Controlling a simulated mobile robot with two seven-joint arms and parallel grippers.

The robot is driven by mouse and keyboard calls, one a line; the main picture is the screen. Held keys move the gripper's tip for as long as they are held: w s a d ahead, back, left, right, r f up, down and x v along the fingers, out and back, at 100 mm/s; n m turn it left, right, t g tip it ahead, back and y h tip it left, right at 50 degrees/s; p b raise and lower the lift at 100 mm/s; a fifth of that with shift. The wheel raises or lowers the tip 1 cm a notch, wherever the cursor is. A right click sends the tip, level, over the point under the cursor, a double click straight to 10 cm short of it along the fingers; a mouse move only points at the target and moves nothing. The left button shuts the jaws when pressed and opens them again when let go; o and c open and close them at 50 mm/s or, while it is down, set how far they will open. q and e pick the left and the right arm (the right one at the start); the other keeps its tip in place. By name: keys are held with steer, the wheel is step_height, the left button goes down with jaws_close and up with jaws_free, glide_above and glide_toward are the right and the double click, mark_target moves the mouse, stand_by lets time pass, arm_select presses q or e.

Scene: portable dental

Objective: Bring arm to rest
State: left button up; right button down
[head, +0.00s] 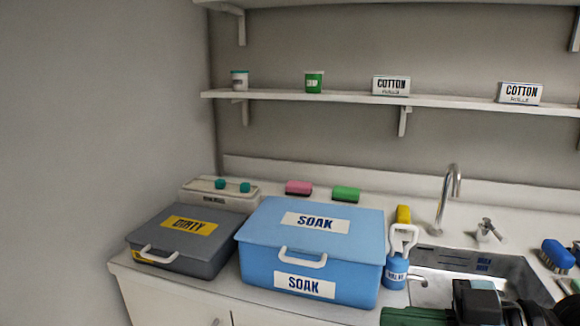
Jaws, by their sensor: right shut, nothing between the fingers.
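My right gripper (482,303) shows dark at the bottom right edge, partly cut off by the frame. It is shut and empty, in front of the sink (440,262) and hiding part of its near side. My left gripper is not in view. A blue box marked SOAK (255,235) stands on the counter, lid on, to the left of my right gripper. A grey box marked DIRTY (190,255) stands left of it, also lidded.
A blue bottle (396,270) stands between the SOAK box and the sink. The tap (447,195) rises behind the sink, and a blue brush (556,253) lies at right. A shelf (340,97) with tubs and COTTON boxes spans the wall. Pink and green sponges (346,193) lie behind.

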steer(key=d+f+m+t+h+p, duration=0.25)
steer(key=f+m, duration=0.25)
steer(key=f, duration=0.5)
steer(key=d+f+m+t+h+p, duration=0.2)
steer(key=f+m+t+h, duration=0.15)
steer(key=f, duration=0.75)
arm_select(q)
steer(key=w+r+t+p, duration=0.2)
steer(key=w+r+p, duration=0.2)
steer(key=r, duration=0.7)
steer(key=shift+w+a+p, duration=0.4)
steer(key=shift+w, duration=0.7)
arm_select(e)
steer(key=s+f+m+g+h, duration=0.1)
steer(key=s+f+h, duration=0.1)
steer(key=s+f, duration=0.3)
steer(key=s+d+f+m+g+h, duration=0.1)
steer(key=s+f, duration=0.4)
steer(key=s, duration=0.6)
steer(key=s+d+f+m+g+h, duration=0.1)
steer(key=s+f+h, duration=0.2)
steer(key=s+f, duration=0.2)
steer(key=s, duration=0.3)
steer(key=shift+s+f, duration=0.15)
steer(key=shift+f, duration=0.05)
